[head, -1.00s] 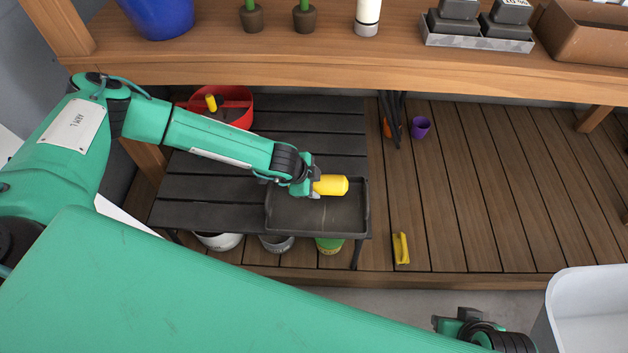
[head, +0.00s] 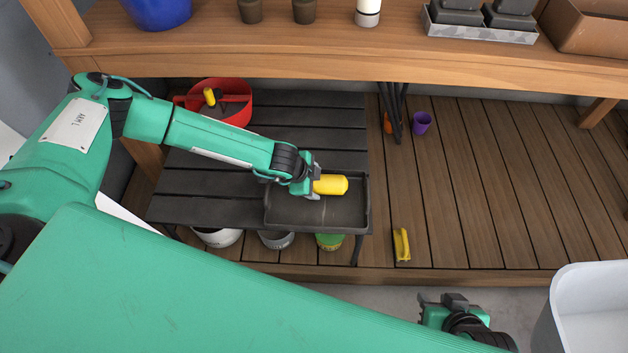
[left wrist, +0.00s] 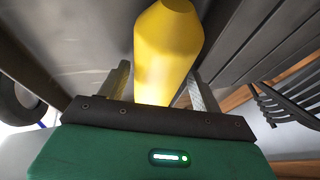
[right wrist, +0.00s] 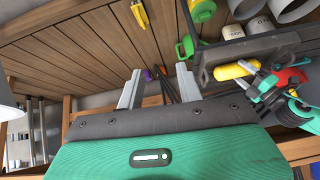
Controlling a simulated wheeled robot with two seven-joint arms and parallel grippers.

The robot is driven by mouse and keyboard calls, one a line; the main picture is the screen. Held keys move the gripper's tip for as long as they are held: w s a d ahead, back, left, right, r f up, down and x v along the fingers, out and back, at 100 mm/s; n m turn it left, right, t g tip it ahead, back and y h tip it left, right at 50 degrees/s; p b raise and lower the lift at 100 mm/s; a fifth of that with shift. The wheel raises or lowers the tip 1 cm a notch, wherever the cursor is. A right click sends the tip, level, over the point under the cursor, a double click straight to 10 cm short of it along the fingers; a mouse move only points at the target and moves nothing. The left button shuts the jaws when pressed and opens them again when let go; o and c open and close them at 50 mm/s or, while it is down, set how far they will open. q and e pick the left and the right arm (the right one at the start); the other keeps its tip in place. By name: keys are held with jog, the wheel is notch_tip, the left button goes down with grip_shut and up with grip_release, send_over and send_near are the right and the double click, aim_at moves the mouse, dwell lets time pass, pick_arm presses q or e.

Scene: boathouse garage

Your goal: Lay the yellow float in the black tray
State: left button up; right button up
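The yellow float (head: 330,184) lies within the black tray (head: 344,222), near its back, and appears to rest on the tray floor. My left gripper (head: 315,182) is at the float's left end, its fingers either side of it. In the left wrist view the float (left wrist: 167,50) shows between the spread fingers, with small gaps beside it. In the right wrist view the float (right wrist: 236,70) is inside the tray's rim (right wrist: 250,45). My right gripper (head: 447,301) is open and empty at the front, away from the tray; its spread fingers show in the right wrist view (right wrist: 158,82).
The tray stands on a dark slatted table (head: 210,178), with a red bucket (head: 235,115) behind. A wooden shelf (head: 300,62) runs above the back. A yellow object (head: 402,244) and a purple cup (head: 421,123) are on the deck. A white bin (head: 590,310) stands front right.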

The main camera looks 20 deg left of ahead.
pick_arm(q)
jog(key=shift+o, duration=0.9)
jog(key=shift+a+r, duration=0.15)
jog(key=shift+r, duration=0.1)
jog(key=p+v, duration=0.2)
jog(key=v, duration=1.1)
pick_arm(e)
jog(key=shift+s+d+r+m+g+h, duration=0.15)
jog(key=shift+s+d+g+h, duration=0.25)
jog(key=shift+s+d+g, duration=0.45)
jog(key=shift+s+d+m+g+h, duration=0.15)
jog(key=shift+s+d+g+h, duration=0.35)
jog(key=shift+d, duration=0.55)
pick_arm(q)
jog(key=shift+s+r, duration=0.1)
jog(key=shift+r, duration=0.05)
